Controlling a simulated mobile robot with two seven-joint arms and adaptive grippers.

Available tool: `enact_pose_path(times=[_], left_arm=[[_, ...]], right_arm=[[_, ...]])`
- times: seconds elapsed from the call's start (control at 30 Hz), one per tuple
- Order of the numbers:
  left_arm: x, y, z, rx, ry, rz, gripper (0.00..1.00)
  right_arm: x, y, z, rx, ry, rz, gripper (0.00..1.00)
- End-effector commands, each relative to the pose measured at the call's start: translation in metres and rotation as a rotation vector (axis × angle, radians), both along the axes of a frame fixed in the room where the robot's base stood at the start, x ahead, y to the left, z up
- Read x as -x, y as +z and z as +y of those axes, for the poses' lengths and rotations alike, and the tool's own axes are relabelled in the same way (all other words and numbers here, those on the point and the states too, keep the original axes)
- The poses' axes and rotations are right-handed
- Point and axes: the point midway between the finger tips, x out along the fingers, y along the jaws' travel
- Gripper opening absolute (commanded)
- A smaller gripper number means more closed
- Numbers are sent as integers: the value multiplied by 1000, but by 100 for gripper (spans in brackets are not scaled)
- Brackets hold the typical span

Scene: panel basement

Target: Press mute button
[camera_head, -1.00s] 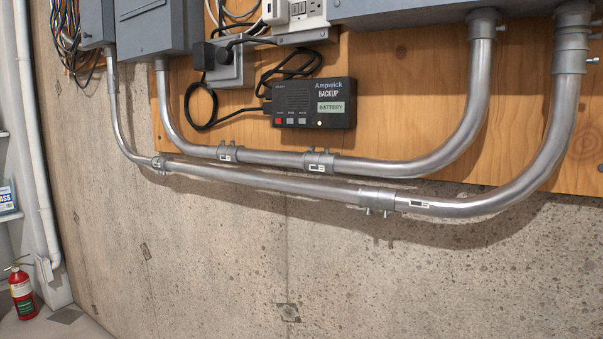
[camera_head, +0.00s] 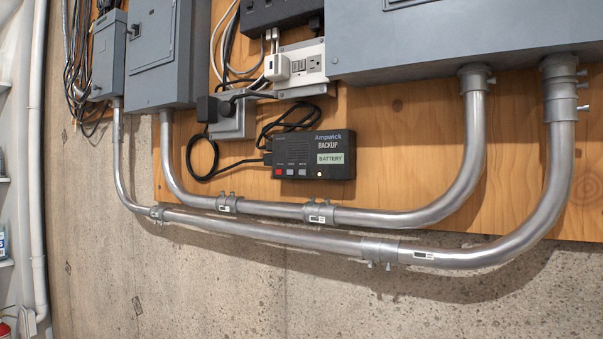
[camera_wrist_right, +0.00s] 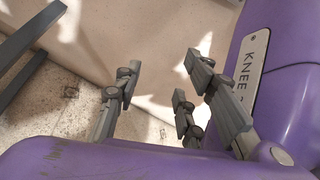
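The black Ampwick backup battery box (camera_head: 338,147) is mounted on the plywood panel, near the middle of the head view. A row of small buttons runs along its lower front: a red button (camera_head: 279,172) at the left and grey ones (camera_head: 296,172) to its right. Their labels are too small to read, so I cannot tell which is mute. A small light glows at the lower right of the box. My right gripper (camera_wrist_right: 158,76) shows only in the right wrist view, with its fingers spread and nothing between them. My left gripper is in neither view.
Metal conduits (camera_head: 270,235) curve below the box and up at right. Grey electrical cabinets (camera_head: 155,60) and an outlet (camera_head: 314,63) sit above. A black cable (camera_head: 235,165) runs from the box's left side. The concrete wall (camera_head: 215,290) is bare below.

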Motion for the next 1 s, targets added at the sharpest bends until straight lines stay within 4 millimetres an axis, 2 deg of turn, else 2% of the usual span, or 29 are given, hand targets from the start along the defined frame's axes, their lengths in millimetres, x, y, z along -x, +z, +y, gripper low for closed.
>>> enact_pose_path(times=[0.03, 0.23, 1.0], left_arm=[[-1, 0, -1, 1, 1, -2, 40], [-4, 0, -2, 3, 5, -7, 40], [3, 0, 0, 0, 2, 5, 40]], right_arm=[[-2, 0, 1, -1, -2, -4, 27], [-6, 0, 2, -3, 0, -11, 1], [6, 0, -3, 5, 11, 11, 0]])
